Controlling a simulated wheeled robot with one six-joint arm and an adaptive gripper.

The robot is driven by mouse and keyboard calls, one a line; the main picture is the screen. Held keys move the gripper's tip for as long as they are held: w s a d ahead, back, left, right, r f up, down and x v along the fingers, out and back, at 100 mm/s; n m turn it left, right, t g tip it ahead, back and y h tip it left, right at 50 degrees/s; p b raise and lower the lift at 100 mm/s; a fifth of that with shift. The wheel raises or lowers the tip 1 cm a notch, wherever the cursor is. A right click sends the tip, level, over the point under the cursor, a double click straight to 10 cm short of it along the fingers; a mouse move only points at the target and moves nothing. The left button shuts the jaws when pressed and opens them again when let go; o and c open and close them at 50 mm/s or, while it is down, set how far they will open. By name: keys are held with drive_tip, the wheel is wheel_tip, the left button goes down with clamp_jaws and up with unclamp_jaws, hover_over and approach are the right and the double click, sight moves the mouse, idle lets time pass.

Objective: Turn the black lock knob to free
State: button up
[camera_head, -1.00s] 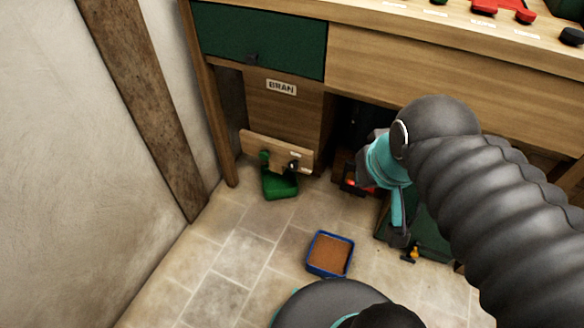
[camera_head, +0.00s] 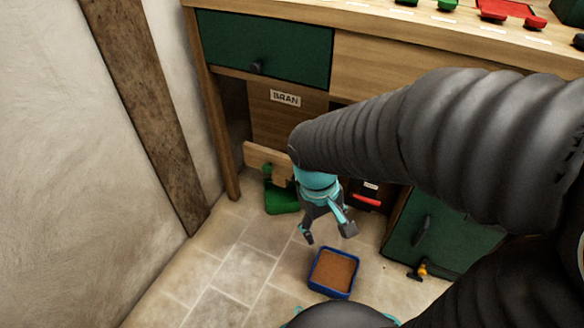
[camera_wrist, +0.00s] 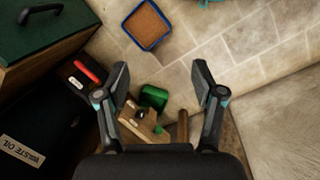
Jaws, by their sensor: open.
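The black lock knob (camera_wrist: 131,105) shows small and dark on a wooden panel (camera_wrist: 147,124) in the wrist view, between my open fingers but farther away. A green knob (camera_wrist: 158,129) sits on the same panel. In the head view the panel (camera_head: 258,157) and green knob (camera_head: 267,168) show at the foot of the bran cabinet, while my arm hides the black knob. My gripper (camera_head: 328,232) points down, open and empty, in front and right of the panel. In the wrist view my gripper (camera_wrist: 162,74) has its two fingers spread wide. The knob's setting is too small to read.
A green bin (camera_head: 282,198) stands below the panel. A blue tray (camera_head: 333,273) of brown grain lies on the floor near my gripper. A box with a red handle (camera_head: 367,200) and a green cabinet (camera_head: 440,238) stand to the right. Floor at left is clear.

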drive_tip(key=w+d+f+n+g+h+b, duration=0.1)
drive_tip(key=w+f+n+g+h+b, duration=0.15)
drive_tip(key=f+n+h, duration=0.8)
drive_tip(key=n+t+y+b, duration=0.2)
drive_tip(key=n+t+y, duration=0.1)
drive_tip(key=n+t, duration=1.4)
approach(296, 181)
drive_tip(key=w+d, duration=0.1)
drive_tip(key=w, duration=0.1)
drive_tip(key=w+d+m+t, duration=0.1)
drive_tip(key=w+d, duration=0.1)
drive_tip(key=w+d+f+m, duration=0.1)
drive_tip(key=w, duration=0.2)
drive_tip(key=shift+w+d+t, duration=0.1)
drive_tip(key=shift+d+t, duration=0.15)
drive_tip(key=shift+d, duration=0.15)
drive_tip(key=c, duration=1.1)
drive_tip(key=shift+b, duration=0.3)
drive_tip(key=shift+c, duration=0.2)
